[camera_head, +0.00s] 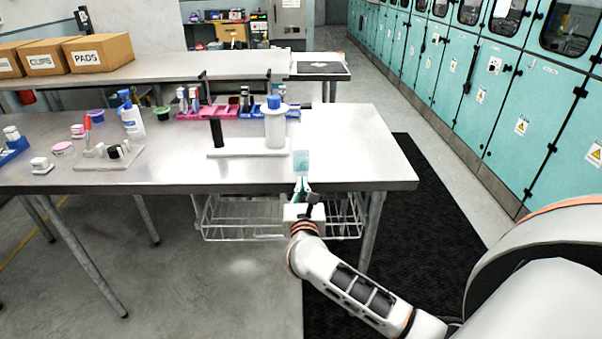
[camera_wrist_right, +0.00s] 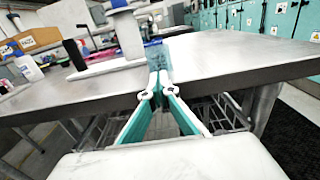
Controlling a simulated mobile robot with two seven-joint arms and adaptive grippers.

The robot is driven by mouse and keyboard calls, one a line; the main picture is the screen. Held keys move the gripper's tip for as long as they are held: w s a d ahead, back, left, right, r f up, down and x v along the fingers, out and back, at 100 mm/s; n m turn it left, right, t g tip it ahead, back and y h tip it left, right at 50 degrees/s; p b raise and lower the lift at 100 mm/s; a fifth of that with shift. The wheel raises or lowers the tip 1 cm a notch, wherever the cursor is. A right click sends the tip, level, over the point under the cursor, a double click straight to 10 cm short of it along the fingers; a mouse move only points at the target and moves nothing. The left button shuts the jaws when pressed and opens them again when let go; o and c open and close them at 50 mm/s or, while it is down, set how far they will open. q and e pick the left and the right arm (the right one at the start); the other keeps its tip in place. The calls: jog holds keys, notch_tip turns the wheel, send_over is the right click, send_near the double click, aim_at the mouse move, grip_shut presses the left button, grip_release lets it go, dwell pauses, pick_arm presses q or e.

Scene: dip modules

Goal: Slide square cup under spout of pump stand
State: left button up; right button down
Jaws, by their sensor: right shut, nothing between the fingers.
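The square cup (camera_head: 301,161) is a pale blue, see-through block-shaped cup standing upright near the front edge of the metal table, just right of the pump stand's base. It also shows in the right wrist view (camera_wrist_right: 158,62), straight beyond the fingertips. The pump stand (camera_head: 275,128) is a white bottle with a blue top on a white base plate, with a black post at its left. My right gripper (camera_head: 301,186) is shut and empty, at the table's front edge just in front of the cup; its teal fingers meet in the right wrist view (camera_wrist_right: 157,88). Whether they touch the cup is unclear. My left gripper is out of view.
The metal table (camera_head: 365,160) is clear right of the cup. Purple and pink trays (camera_head: 205,112) stand behind the pump stand. A white bottle (camera_head: 132,122) and a small board (camera_head: 108,158) are at left. A wire basket (camera_head: 240,222) hangs below.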

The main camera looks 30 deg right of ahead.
aim_at(301, 167)
jog(key=x, duration=0.4)
jog(key=shift+w+d, duration=0.1)
jog(key=shift+w, duration=0.1)
jog(key=shift+w+d, duration=0.4)
jog(key=shift+w, duration=0.2)
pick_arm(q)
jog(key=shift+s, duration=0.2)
pick_arm(e)
jog(key=b+x, duration=0.2)
jog(key=x, duration=0.4)
jog(key=shift+w+d+f, duration=0.1)
jog(key=shift+w+f, duration=0.05)
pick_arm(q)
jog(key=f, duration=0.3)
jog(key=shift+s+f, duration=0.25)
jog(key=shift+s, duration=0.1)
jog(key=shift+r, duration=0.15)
